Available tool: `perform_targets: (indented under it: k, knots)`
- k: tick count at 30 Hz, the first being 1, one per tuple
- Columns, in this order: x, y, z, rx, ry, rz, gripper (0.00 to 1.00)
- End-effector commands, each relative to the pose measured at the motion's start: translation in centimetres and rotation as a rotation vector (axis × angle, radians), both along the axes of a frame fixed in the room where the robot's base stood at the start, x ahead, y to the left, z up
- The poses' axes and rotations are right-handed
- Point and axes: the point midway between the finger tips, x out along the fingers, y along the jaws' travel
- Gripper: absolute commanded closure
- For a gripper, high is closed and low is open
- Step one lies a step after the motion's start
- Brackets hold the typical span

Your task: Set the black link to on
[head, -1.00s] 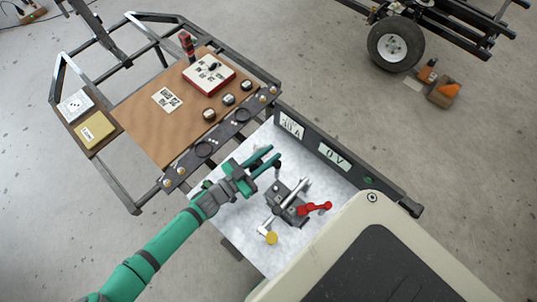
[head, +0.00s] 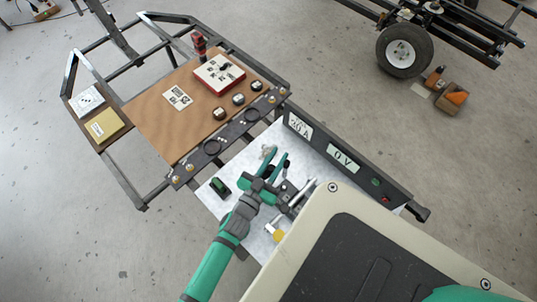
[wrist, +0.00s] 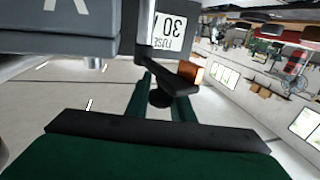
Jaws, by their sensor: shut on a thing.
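The black link (wrist: 175,72) shows in the wrist view as a dark arm with a round knob, lying between the two green fingers of my gripper (wrist: 162,88). My gripper (head: 277,158) is shut on it. In the head view the gripper reaches over the metal switch assembly (head: 297,198) on the white bench top, and its fingers and wrist hide most of the link. The yellow knob (head: 278,236) of the assembly shows at its near end. The red lever is hidden by my own body. I cannot tell the link's exact setting.
A dark panel with displays (head: 343,158) stands along the bench's far right edge. A small green and black item (head: 220,186) stands left of my arm on the bench top (head: 250,160). Beyond is a brown board (head: 155,115) with switches and knobs.

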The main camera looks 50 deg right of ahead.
Motion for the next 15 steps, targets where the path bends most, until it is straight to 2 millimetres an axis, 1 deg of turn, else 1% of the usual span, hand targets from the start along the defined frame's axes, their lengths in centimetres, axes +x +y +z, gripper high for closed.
perform_targets:
  k: [1, 11, 12, 13, 15]
  knots:
    - [-0.18, -0.12, -0.26, 0.006, 0.002, 0.003, 1.0]
    - [-0.27, -0.27, -0.26, 0.006, 0.002, 0.003, 1.0]
    - [-0.26, -0.28, -0.25, 0.006, 0.002, 0.002, 0.69]
    - [-0.27, -0.29, -0.23, 0.006, 0.002, 0.002, 0.62]
    - [-0.27, -0.29, -0.18, 0.005, 0.001, 0.002, 0.62]
